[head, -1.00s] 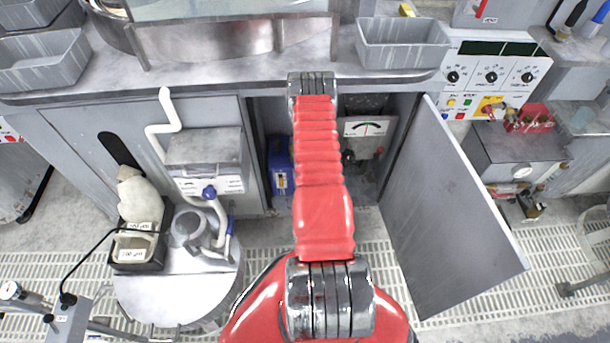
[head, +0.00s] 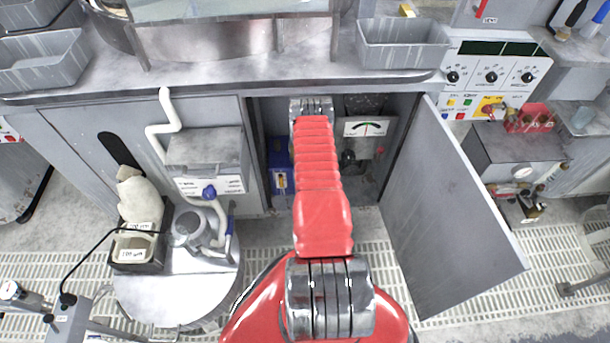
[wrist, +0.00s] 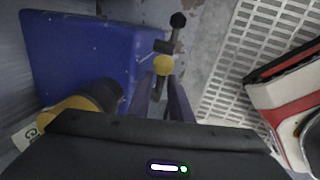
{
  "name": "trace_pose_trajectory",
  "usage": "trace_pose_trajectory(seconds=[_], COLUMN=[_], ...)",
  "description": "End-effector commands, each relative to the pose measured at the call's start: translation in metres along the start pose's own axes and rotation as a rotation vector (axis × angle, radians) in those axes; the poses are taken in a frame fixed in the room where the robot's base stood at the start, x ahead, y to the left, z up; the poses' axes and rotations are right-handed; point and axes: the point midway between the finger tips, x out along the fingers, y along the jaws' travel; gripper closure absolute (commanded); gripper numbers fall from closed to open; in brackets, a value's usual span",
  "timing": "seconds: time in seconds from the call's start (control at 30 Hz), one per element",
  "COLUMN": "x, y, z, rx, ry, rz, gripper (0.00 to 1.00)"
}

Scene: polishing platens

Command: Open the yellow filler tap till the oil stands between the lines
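The yellow filler tap (wrist: 163,65) shows as a round yellow knob in the wrist view, beside a blue tank (wrist: 85,55). My gripper (wrist: 160,83) has its two dark fingers apart, with their tips at the near side of the knob. I cannot tell whether they touch it. A dark fitting with a black round end (wrist: 178,20) stands just beyond the knob. In the head view the blue tank (head: 279,160) stands inside the open cabinet, with a yellow and white mark low on its front. My red arm hides the tap and gripper there. The oil level and lines cannot be made out.
The cabinet door (head: 450,210) stands open at the right. A black and yellow part (wrist: 85,100) lies close left of my gripper. Perforated floor (wrist: 260,50) is clear beyond the tap.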

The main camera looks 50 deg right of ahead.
Motion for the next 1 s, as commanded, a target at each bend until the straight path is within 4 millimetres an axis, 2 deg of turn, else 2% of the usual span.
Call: trace_pose_trajectory(seconds=[0.07,0.33,1.0], x=[-0.0001,-0.0002,0.0001], y=[0.0,0.0,0.0001], z=[0.0,-0.0001,0.0003], rx=[0.0,0.0,0.003], ry=[0.0,0.0,0.009], rz=[0.0,0.0,-0.001], gripper=[0.81,1.0,1.0])
